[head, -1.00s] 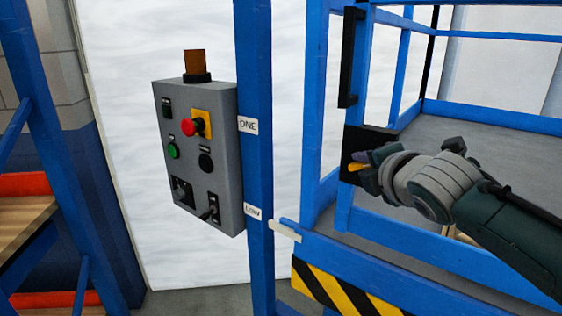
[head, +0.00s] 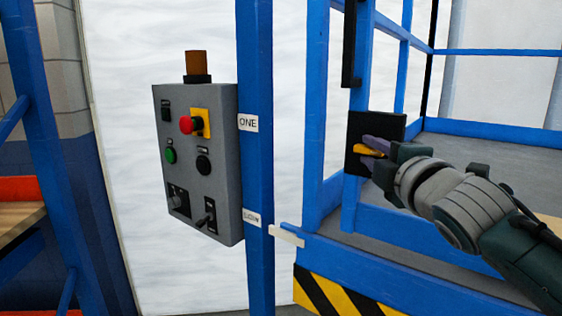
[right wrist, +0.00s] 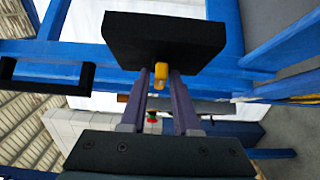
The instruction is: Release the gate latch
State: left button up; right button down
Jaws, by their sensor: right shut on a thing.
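The gate latch is a black plate (head: 361,133) on the blue gate post, with a small yellow lever (head: 368,151). My right gripper (head: 372,152) is at the plate, its fingers shut on the yellow lever. In the right wrist view the lever (right wrist: 161,76) shows between the purple fingertips of the right gripper (right wrist: 161,84), in front of the black plate (right wrist: 165,42). The blue gate (head: 358,90) appears closed against the frame, though its edge is partly hidden. My left gripper is not in view.
A grey control box (head: 200,160) with a red button, a green button and switches hangs on the blue post (head: 258,180) left of the gate. A black handle (head: 349,45) is above the latch. A yellow-black striped panel (head: 330,293) lies below.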

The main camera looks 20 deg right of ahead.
dwell(0.4)
jog(key=c, duration=0.8)
grip_release()
jog(key=shift+c, duration=0.2)
jog(key=shift+s, duration=0.15)
jog(key=v, duration=0.9)
jog(key=shift+s+a, duration=0.15)
jog(key=shift+s, duration=0.15)
jog(key=shift+f, duration=0.15)
